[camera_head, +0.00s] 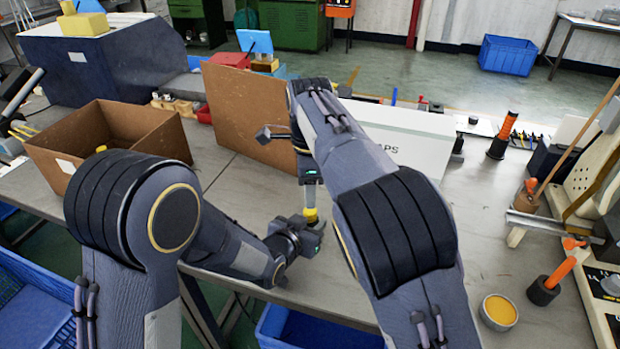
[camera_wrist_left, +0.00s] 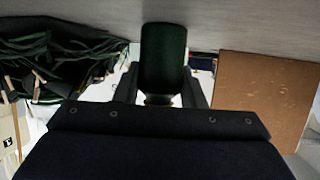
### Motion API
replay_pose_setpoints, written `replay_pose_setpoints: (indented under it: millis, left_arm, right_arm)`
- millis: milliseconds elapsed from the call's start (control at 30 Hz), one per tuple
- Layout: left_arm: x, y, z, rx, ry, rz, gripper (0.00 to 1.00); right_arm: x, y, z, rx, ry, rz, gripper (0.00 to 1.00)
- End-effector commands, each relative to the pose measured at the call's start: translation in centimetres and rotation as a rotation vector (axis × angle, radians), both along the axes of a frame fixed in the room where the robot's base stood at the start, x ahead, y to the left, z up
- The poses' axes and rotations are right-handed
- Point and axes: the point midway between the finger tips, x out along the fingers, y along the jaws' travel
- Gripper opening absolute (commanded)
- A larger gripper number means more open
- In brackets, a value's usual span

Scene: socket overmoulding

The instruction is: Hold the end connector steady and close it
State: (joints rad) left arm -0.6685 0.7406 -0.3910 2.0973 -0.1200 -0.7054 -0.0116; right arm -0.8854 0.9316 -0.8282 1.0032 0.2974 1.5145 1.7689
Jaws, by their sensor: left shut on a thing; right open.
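The end connector shows in the head view as a small yellow piece (camera_head: 311,215) between my two grippers near the table's front edge. My left gripper (camera_head: 312,236) is shut on the connector's lower part. In the left wrist view a dark green, rounded cylinder (camera_wrist_left: 163,55) stands between the fingers of my left gripper (camera_wrist_left: 163,92). My right gripper (camera_head: 310,195) points down from above, open, with its tips just above or around the yellow piece. I cannot tell whether they touch it. The connector's lower end is largely hidden by my left gripper.
A cardboard box (camera_head: 110,118) stands at left and a brown board (camera_head: 235,112) behind the grippers. A white box (camera_head: 415,140) is partly hidden by my right arm. An orange-handled tool (camera_head: 560,275) and a yellow-filled bowl (camera_head: 498,311) are at right. Bare table (camera_head: 470,225) lies between.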

Motion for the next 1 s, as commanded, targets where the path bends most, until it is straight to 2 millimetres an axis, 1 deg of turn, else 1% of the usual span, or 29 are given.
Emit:
replay_pose_setpoints:
  millis: [33, 100, 1000]
  left_arm:
    - [0.0, 0.0, 0.0, 0.0, -0.001, 0.0, 0.0]
    - [0.0, 0.0, 0.0, 0.0, -0.001, 0.0, 0.0]
    - [0.0, 0.0, 0.0, 0.0, -0.001, 0.0, 0.0]
  right_arm:
    - [0.0, 0.0, 0.1, 0.001, 0.0, 0.125, 0.44]
    - [0.0, 0.0, 0.2, 0.001, 0.0, 0.309, 0.44]
    - [0.0, 0.0, 1.8, 0.005, 0.0, 2.688, 0.44]
